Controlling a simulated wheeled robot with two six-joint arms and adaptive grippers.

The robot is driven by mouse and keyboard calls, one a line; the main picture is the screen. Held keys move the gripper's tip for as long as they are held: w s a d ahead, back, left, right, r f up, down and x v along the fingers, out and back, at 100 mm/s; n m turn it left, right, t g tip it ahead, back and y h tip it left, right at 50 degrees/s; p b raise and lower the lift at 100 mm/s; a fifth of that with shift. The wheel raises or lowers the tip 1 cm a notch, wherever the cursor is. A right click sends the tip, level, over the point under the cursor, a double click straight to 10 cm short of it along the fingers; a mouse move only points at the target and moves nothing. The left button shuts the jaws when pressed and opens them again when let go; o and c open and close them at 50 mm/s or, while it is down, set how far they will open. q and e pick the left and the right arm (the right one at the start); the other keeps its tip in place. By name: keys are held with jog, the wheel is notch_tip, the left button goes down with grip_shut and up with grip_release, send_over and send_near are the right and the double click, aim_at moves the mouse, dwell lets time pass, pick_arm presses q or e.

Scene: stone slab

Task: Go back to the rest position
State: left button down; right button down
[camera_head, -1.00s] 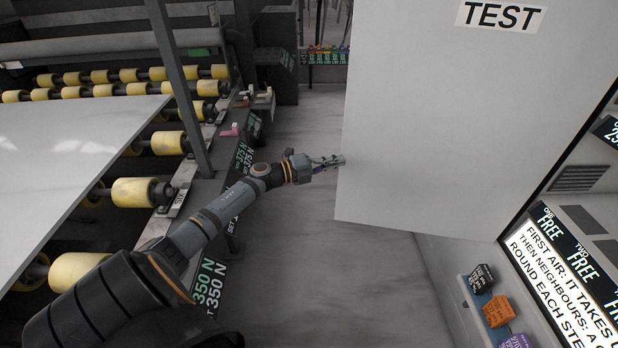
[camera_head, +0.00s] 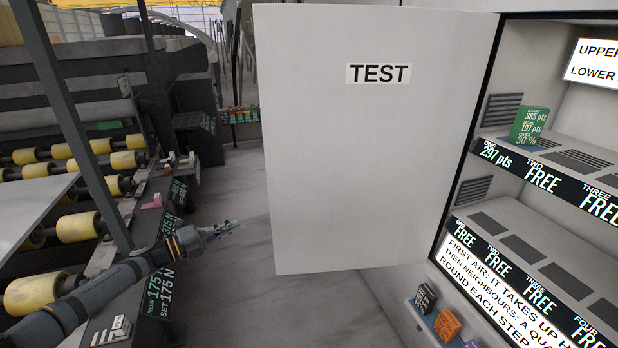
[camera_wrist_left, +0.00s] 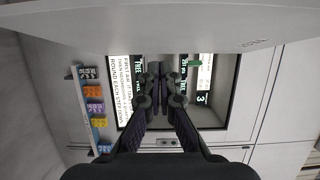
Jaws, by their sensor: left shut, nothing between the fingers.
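My left gripper (camera_head: 225,229) is shut and empty at the end of my left arm, which reaches in from the lower left in the head view. It hangs in the air over the floor, to the left of the white open door marked TEST (camera_head: 345,170). In the left wrist view the gripper (camera_wrist_left: 166,68) shows its two dark fingers together, with the lit cabinet shelves behind them. The door panel also shows across the top of the left wrist view (camera_wrist_left: 130,25). My right gripper is not in view.
An open cabinet with labelled shelves (camera_head: 535,185) stands at the right and holds a green box (camera_head: 530,125). Small black and orange boxes (camera_head: 447,325) sit on a low ledge. A conveyor with yellow rollers (camera_head: 78,246) is at the left. Grey floor (camera_head: 245,285) lies between.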

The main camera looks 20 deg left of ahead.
pick_arm(q)
jog(key=s+d+f+n+g+y, duration=0.1)
jog(key=s+d+f+n+y, duration=0.2)
jog(key=d+f+n+y, duration=0.9)
jog(key=s+d+f+n+g+h, duration=0.1)
jog(key=s+d+f+n+g, duration=0.2)
jog(key=s, duration=0.4)
jog(key=s+d+n+g, duration=0.3)
jog(key=s+n+g, duration=0.15)
jog(key=s, duration=0.25)
jog(key=s+d+f+n+g+h, duration=0.1)
jog(key=s+d+f+n+g, duration=0.2)
jog(key=s, duration=0.4)
jog(key=s+a+f+n+g, duration=0.1)
jog(key=s+a+f, duration=0.1)
jog(key=f, duration=1.1)
jog(key=s+a+f+g, duration=0.1)
jog(key=s+a+f, duration=0.1)
jog(key=f, duration=1.2)
jog(key=s+f, duration=1.3)
jog(key=s, duration=0.4)
jog(key=shift+a+f, duration=0.2)
jog(key=shift+a, duration=0.05)
jog(key=shift+s+n+g, duration=0.1)
jog(key=shift+n+g, duration=0.15)
